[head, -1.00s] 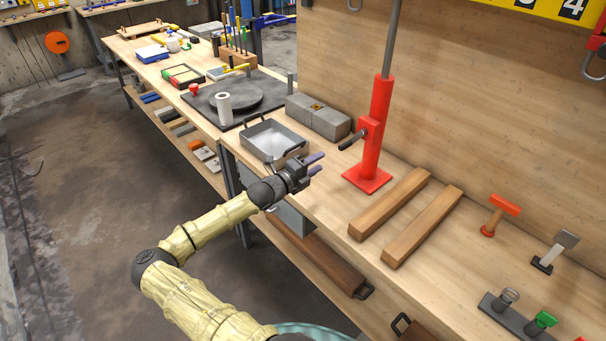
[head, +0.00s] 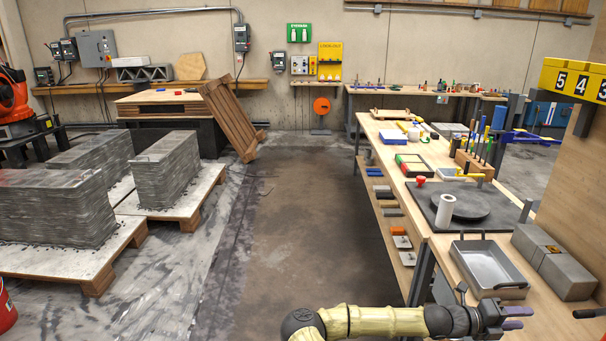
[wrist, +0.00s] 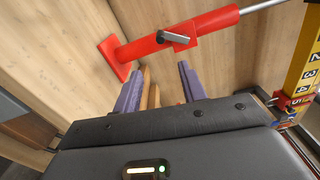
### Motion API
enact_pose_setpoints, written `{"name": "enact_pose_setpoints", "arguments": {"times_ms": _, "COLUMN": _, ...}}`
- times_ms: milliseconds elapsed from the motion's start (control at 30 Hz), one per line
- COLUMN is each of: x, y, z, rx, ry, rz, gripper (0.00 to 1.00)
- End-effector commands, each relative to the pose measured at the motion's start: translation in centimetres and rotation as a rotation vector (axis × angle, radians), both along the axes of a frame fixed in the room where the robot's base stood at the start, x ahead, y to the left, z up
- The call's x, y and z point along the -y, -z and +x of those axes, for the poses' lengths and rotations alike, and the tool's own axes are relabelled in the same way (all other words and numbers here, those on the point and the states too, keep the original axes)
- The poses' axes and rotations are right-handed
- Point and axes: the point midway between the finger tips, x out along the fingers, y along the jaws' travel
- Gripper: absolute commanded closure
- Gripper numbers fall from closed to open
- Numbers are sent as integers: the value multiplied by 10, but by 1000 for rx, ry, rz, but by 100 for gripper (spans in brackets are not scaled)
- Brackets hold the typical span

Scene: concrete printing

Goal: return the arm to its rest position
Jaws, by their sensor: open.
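My gripper (head: 516,317) is at the lower right of the head view, over the front part of the workbench (head: 560,318), beside the near end of the metal tray (head: 484,262). My arm reaches to it from the bottom middle, in a pale yellow sleeve. In the wrist view, the two purple fingers of my gripper (wrist: 157,90) stand apart with nothing between them. Beyond them are the red stand (wrist: 165,40) and parts of wooden bars (wrist: 151,96).
A grey block (head: 553,262) stands right of the tray. A dark board (head: 425,192) with a round plate and a white roll (head: 446,211) lies behind. Left of the bench is a clear floor aisle (head: 300,220). Pallets with layered concrete blocks (head: 165,170) stand at the left.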

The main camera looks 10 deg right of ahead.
Motion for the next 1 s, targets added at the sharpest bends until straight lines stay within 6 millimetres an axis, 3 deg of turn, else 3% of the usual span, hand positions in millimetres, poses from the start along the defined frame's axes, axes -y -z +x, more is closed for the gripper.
{"name": "enact_pose_setpoints", "arguments": {"times_ms": 167, "x": -4, "y": 8, "z": -11, "rx": 122, "ry": 38, "rz": 20, "gripper": 58}}
{"name": "enact_pose_setpoints", "arguments": {"times_ms": 467, "x": -43, "y": 58, "z": -44, "rx": 701, "ry": 261, "rz": 94, "gripper": 58}}
{"name": "enact_pose_setpoints", "arguments": {"times_ms": 733, "x": -109, "y": 95, "z": -42, "rx": 1196, "ry": 541, "rz": 140, "gripper": 58}}
{"name": "enact_pose_setpoints", "arguments": {"times_ms": 1000, "x": -192, "y": 106, "z": -18, "rx": 1599, "ry": 870, "rz": 167, "gripper": 58}}
